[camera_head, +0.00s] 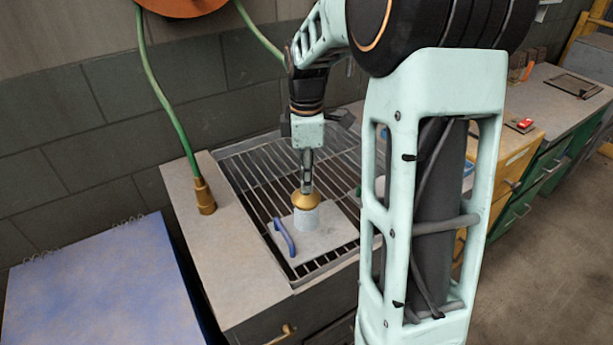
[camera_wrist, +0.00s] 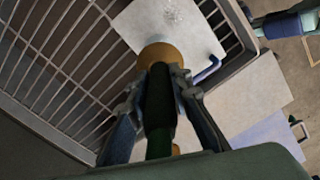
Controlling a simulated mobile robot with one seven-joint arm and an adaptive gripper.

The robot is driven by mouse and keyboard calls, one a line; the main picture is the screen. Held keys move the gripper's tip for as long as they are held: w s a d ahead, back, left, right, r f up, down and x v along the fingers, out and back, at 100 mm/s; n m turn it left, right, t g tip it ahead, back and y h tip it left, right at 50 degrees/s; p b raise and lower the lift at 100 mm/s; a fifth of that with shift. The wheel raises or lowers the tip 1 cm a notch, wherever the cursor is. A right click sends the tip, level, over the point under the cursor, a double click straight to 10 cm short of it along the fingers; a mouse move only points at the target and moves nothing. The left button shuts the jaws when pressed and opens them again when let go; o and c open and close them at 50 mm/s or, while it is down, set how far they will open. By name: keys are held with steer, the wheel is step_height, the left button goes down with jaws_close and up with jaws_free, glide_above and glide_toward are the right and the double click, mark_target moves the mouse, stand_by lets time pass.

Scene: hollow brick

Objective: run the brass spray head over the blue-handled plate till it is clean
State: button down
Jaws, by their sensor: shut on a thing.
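My gripper (camera_head: 307,172) is shut on the brass spray head (camera_head: 306,201), which points down over the plate (camera_head: 327,240). A pale bluish column, seemingly spray, spans from the head to the plate. The plate lies on the sink's grate, with its blue handle (camera_head: 284,238) at the left. In the wrist view my gripper (camera_wrist: 160,82) clasps the dark green grip behind the brass head (camera_wrist: 160,55). The plate (camera_wrist: 195,40) shows a speckled whitish patch near the top edge; I cannot tell whether it is dirt or water. The blue handle (camera_wrist: 208,70) is clear of the head.
The metal grate (camera_head: 250,170) fills the sink around the plate. A green hose (camera_head: 163,95) runs from an orange reel (camera_head: 183,5) to a brass fitting (camera_head: 204,197) on the left counter. A blue-topped surface (camera_head: 95,285) stands at lower left. My arm hides the area right of the sink.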

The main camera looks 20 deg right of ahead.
steer(key=shift+s, duration=0.1)
steer(key=shift+s+d, duration=0.15)
steer(key=shift+s, duration=0.6)
steer(key=shift+s+d, duration=0.1)
steer(key=shift+s, duration=0.6)
steer(key=shift+d, duration=0.1)
steer(key=w+d+p, duration=0.1)
steer(key=d, duration=0.6)
steer(key=shift+d+p, duration=0.3)
steer(key=shift+p, duration=0.1)
stand_by(1.3)
steer(key=shift+s, duration=0.2)
stand_by(0.8)
steer(key=shift+s+d, duration=0.15)
steer(key=shift+s, duration=0.55)
steer(key=shift+s+d, duration=0.1)
steer(key=shift+s, duration=0.55)
